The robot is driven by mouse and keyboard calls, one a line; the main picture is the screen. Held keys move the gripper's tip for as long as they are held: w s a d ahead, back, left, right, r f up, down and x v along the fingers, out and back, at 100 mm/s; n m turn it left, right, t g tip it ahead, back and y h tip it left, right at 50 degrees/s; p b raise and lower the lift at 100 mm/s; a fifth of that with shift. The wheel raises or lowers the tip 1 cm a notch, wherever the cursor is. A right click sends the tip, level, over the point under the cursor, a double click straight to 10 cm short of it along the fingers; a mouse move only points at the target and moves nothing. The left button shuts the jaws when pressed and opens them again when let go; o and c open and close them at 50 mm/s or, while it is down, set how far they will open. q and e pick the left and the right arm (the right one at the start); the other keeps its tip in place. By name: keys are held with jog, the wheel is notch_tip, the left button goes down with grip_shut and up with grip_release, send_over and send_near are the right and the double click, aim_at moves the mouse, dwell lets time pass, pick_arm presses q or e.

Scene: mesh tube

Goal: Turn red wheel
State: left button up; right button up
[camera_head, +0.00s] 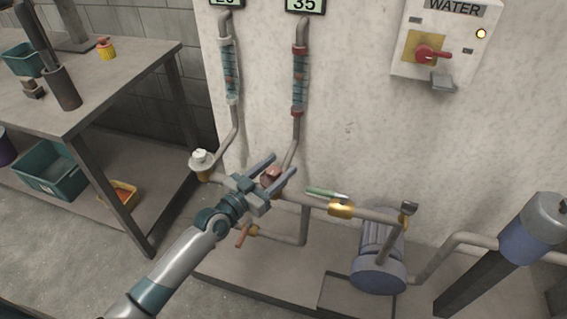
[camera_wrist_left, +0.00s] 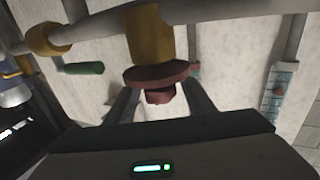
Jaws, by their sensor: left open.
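The red wheel (camera_head: 270,177) is on the pipework at the wall, partly hidden by my left gripper in the head view. My left gripper (camera_head: 281,167) is open, its two fingers pointing up and right, one on each side of the wheel in the picture. In the left wrist view the red wheel (camera_wrist_left: 158,76) is a round disc with a smaller knob, below a brass fitting (camera_wrist_left: 148,35) on a pipe. The fingers (camera_wrist_left: 160,100) lie apart on either side of the knob. I cannot tell whether they touch it. My right gripper is not in view.
A white-topped valve (camera_head: 201,160) is left of the gripper. A green-handled valve (camera_head: 325,194) and a blue pump (camera_head: 378,270) are to the right. A control box (camera_head: 444,45) with a red switch hangs on the wall. A workbench (camera_head: 130,62) stands at left.

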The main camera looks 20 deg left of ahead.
pick_arm(q)
jog(key=shift+x, duration=1.3)
jog(key=c, duration=1.1)
jog(key=shift+o, duration=0.2)
